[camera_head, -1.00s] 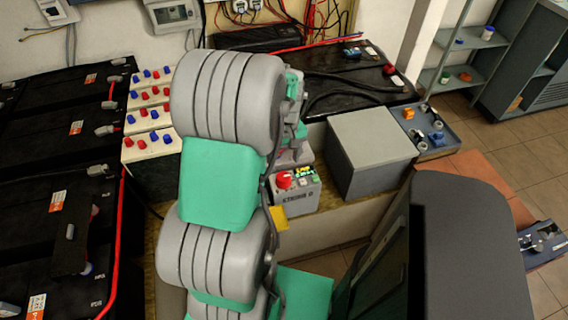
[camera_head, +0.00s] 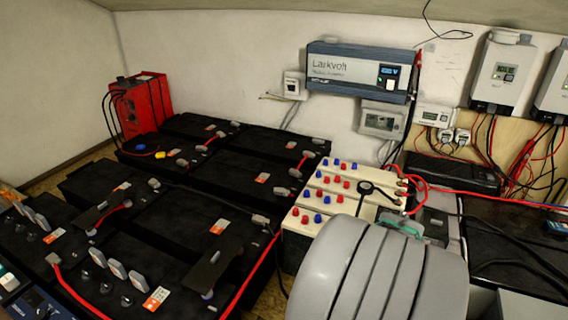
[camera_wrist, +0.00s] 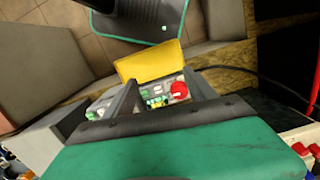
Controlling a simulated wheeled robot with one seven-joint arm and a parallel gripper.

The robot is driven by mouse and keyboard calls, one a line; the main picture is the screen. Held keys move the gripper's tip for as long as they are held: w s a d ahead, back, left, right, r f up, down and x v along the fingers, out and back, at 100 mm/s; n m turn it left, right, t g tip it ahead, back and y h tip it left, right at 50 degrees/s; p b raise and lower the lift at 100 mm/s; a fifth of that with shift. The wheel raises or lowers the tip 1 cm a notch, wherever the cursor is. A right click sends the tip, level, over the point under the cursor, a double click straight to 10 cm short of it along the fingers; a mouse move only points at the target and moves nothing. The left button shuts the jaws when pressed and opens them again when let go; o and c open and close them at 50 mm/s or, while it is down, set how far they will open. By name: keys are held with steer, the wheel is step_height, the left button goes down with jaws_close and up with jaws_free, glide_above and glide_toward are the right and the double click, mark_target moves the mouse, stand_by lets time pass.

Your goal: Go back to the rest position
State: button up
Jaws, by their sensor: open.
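My gripper (camera_wrist: 160,86) shows in the wrist view with its two dark fingers apart and nothing held between them. Beyond the fingers is a grey control box with a red knob (camera_wrist: 179,90) and small green buttons. A yellow plate (camera_wrist: 150,62) stands out beside that box. I cannot tell the exact gap between fingers and box. In the head view a grey, ribbed part of my arm (camera_head: 385,270) fills the lower right and hides what lies behind it. The gripper's fingers do not show there.
Black batteries (camera_head: 180,215) with red cables cover the left. Beige batteries (camera_head: 335,190) with red and blue caps stand beside my arm, a black ring-ended piece (camera_head: 366,188) over them. A red unit (camera_head: 143,105) stands at the back left; a blue-grey inverter (camera_head: 360,72) hangs on the wall.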

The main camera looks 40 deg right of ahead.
steer(key=w+a+r+n+t+p, duration=0.1)
steer(key=w+a+r+n, duration=0.3)
steer(key=a, duration=0.4)
steer(key=w+a+r+n+t+p, duration=0.1)
steer(key=w+a+r+n, duration=0.4)
steer(key=w+a, duration=0.2)
steer(key=w+a+r+n+t+h+p, duration=0.1)
steer(key=w+a+r+n, duration=0.3)
steer(key=a, duration=0.6)
steer(key=shift+w+a+r+t, duration=0.3)
steer(key=shift+w+r, duration=0.3)
steer(key=shift+w, duration=0.5)
